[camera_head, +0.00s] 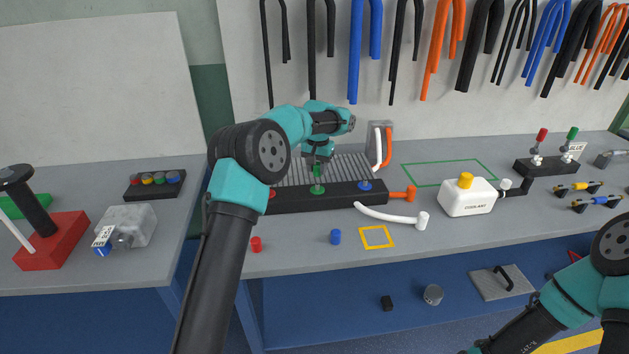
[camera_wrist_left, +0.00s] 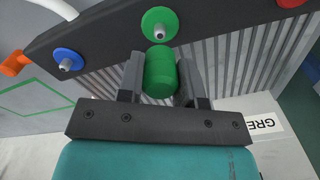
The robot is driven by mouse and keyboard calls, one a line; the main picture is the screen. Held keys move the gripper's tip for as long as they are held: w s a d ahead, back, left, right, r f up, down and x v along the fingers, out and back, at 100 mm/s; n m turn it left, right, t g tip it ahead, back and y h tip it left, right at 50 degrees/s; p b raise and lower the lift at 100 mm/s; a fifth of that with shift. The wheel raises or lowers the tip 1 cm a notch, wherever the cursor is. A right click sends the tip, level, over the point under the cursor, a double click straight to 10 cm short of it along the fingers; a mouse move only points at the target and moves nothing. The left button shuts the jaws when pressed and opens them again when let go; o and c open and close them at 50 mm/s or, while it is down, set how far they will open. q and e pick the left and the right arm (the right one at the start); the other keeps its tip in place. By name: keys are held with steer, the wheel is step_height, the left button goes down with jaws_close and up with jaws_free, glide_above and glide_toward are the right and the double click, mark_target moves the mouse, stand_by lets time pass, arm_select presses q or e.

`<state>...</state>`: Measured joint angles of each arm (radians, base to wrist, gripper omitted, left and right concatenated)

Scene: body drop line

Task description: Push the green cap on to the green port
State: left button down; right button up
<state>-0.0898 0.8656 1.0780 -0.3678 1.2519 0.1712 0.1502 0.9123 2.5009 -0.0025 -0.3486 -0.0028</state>
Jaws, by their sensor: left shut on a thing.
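My left gripper (camera_head: 317,163) is shut on the green cap (camera_head: 317,171) at the dark manifold bar on the bench. In the left wrist view the green cap (camera_wrist_left: 160,73) sits between the two fingers of the gripper (camera_wrist_left: 160,78). The green port (camera_head: 318,189) is a green disc with a small pale stub. It also shows in the left wrist view (camera_wrist_left: 160,22), with its stub bare just beyond the cap. The cap looks close to the stub but apart from it. My right gripper is out of view; only part of its arm shows at the lower right.
A blue port (camera_head: 365,185) and a partly hidden red port (camera_wrist_left: 290,2) flank the green one. A red cap (camera_head: 256,244) and a blue cap (camera_head: 335,237) stand on the bench in front. A white hose (camera_head: 388,215) and a coolant bottle (camera_head: 467,197) are to the right.

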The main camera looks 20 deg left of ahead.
mark_target(318, 175)
arm_select(q)
steer(key=shift+f, duration=0.1)
steer(key=shift+f, duration=1.5)
steer(key=shift+f, duration=1.35)
stand_by(0.8)
steer(key=c, duration=0.7)
jaws_free()
step_height(318, 175, up, 17)
steer(key=shift+r, duration=0.15)
stand_by(0.4)
